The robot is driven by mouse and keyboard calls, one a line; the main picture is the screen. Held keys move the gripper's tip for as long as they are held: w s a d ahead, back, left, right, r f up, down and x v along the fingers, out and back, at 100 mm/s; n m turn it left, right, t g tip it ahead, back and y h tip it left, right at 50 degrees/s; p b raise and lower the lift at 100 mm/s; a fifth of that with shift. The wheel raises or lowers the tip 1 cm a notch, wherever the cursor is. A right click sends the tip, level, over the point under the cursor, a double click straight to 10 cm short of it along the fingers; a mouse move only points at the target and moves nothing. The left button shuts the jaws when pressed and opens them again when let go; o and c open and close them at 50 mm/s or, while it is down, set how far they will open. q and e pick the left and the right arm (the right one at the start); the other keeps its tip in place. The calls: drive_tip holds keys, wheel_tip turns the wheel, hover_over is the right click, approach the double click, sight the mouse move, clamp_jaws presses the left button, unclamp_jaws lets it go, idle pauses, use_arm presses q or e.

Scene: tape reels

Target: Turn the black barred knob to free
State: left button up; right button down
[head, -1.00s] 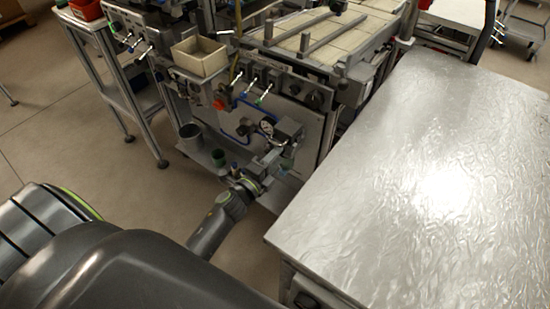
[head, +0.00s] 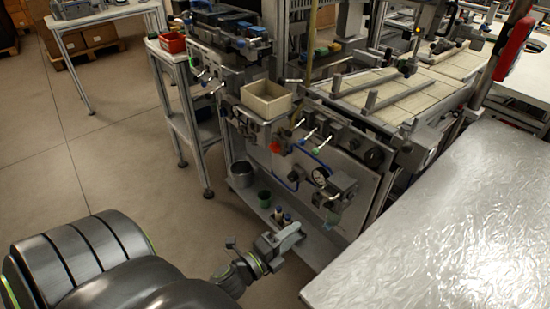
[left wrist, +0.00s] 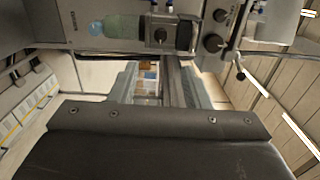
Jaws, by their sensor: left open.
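A round black knob (head: 373,157) sits on the upper right of the machine's front panel in the head view. It is too small there to tell its bar or setting. In the left wrist view dark round knobs (left wrist: 213,43) show at the upper right, beyond the fingers; I cannot tell which is the barred one. My left gripper (head: 290,236) is open and empty, low in front of the machine, apart from the knob and below and left of it. Its two fingers (left wrist: 160,88) show spread in the left wrist view. My right gripper is not in view.
A pressure gauge with its fitting (head: 320,177) sticks out of the panel between gripper and knob. Small levers (head: 322,145) stand left of the knob. A beige bin (head: 266,100) hangs at the panel's upper left. A shiny metal table (head: 430,230) fills the right.

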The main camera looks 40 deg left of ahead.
use_arm(q)
drive_tip(key=shift+s+a+b, duration=0.2)
drive_tip(key=shift+s+b, duration=0.15)
drive_tip(key=shift+s, duration=1)
drive_tip(key=shift+s+a+b, duration=0.2)
drive_tip(key=shift+s+b, duration=0.15)
drive_tip(key=shift+s, duration=0.95)
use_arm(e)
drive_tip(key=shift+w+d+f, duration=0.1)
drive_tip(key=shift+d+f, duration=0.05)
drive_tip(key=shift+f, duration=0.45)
